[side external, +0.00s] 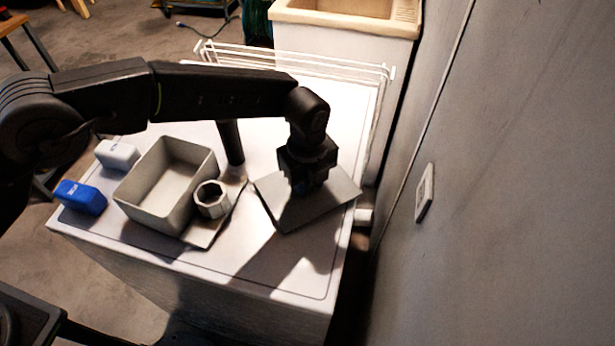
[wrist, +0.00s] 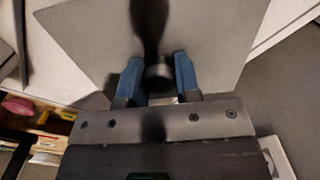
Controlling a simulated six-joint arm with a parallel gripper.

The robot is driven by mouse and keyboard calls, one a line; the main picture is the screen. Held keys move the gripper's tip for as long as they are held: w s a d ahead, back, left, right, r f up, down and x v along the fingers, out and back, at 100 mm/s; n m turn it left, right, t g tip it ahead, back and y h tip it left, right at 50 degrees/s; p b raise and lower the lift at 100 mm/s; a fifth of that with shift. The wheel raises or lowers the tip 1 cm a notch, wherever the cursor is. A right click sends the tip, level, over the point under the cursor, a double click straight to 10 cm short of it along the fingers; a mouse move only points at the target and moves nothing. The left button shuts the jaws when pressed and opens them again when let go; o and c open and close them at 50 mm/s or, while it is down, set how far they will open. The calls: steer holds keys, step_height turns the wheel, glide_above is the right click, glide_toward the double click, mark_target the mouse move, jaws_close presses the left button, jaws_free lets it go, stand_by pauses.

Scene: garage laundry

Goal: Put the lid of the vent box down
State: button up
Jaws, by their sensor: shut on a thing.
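The vent box (side external: 147,215) is a grey open-topped box, and I see its empty inside. A grey eight-sided ring or cup (side external: 212,200) stands close against its right side. The lid (side external: 283,213) is a flat grey plate to the right of the box, apart from it. My gripper (side external: 305,182) points down over the lid's middle. In the wrist view my gripper (wrist: 159,76) has its blue fingers closed on either side of the lid's dark knob (wrist: 158,82), with the lid plate (wrist: 85,45) beyond. A shadow lies below the lid; I cannot tell its exact height.
The white machine top (side external: 265,275) carries everything, with free room in front of the lid. A white block (side external: 117,154) and a blue block (side external: 80,197) sit left of the box. A white wire rack (side external: 300,62) edges the back. The grey wall (side external: 510,200) rises at right.

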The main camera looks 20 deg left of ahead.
steer(key=shift+f, duration=0.1)
steer(key=o, duration=0.9)
step_height(320, 180, up, 12)
steer(key=shift+r, duration=0.15)
